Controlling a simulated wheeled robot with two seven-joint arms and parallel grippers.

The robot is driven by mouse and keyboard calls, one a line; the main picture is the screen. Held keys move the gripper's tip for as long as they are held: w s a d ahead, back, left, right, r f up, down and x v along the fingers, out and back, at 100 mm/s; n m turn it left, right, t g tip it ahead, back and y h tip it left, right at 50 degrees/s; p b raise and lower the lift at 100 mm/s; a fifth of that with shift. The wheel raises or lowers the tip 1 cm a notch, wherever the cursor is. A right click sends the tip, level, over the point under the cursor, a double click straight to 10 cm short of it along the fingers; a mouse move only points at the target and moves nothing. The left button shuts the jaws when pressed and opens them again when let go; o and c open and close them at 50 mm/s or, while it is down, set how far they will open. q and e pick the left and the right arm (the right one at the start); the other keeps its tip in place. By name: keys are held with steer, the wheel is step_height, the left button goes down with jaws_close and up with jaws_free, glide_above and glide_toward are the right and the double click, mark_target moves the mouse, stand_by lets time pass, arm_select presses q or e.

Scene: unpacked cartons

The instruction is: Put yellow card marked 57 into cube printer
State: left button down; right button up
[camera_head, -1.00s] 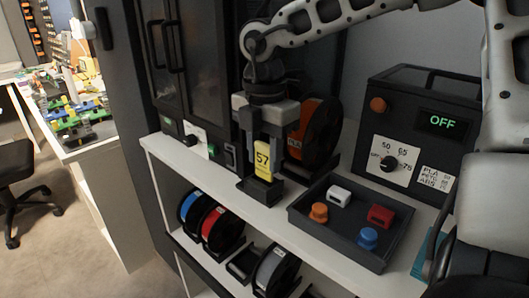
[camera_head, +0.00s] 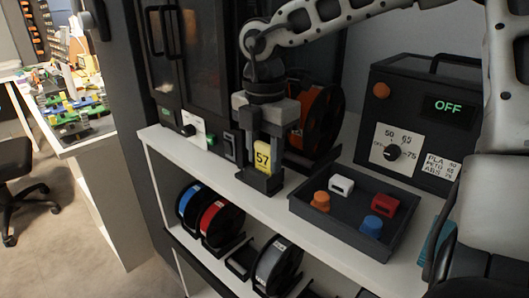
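The yellow card marked 57 (camera_head: 262,158) is upright between the fingers of my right gripper (camera_head: 263,150). Both fingers point down along its sides, and the gripper looks shut on it. The card's lower end goes behind the front of a small dark holder (camera_head: 260,186) on the white shelf, so its bottom is hidden. A dark cabinet-like machine (camera_head: 205,75) with a door, handle and knob panel stands just left of the gripper. It may be the cube printer, but no name is readable. My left gripper is not in view.
An orange spool (camera_head: 312,118) stands close behind the gripper. A dark tray (camera_head: 335,228) with several coloured pieces lies to the right. A dark box reading OFF (camera_head: 410,105) stands behind it. Blue, red (camera_head: 222,222) and grey spools are on the lower shelf.

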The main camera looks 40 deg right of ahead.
mark_target(264, 143)
steer(key=o, duration=0.4)
step_height(264, 143, up, 4)
steer(key=shift+f, duration=0.25)
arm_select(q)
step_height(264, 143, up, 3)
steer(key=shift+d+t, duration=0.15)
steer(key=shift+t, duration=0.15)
arm_select(e)
steer(key=s+a+r, duration=0.6)
steer(key=s, duration=0.1)
steer(key=s+a+r, duration=0.3)
steer(key=shift+s+r, duration=0.3)
steer(key=shift+s, duration=0.1)
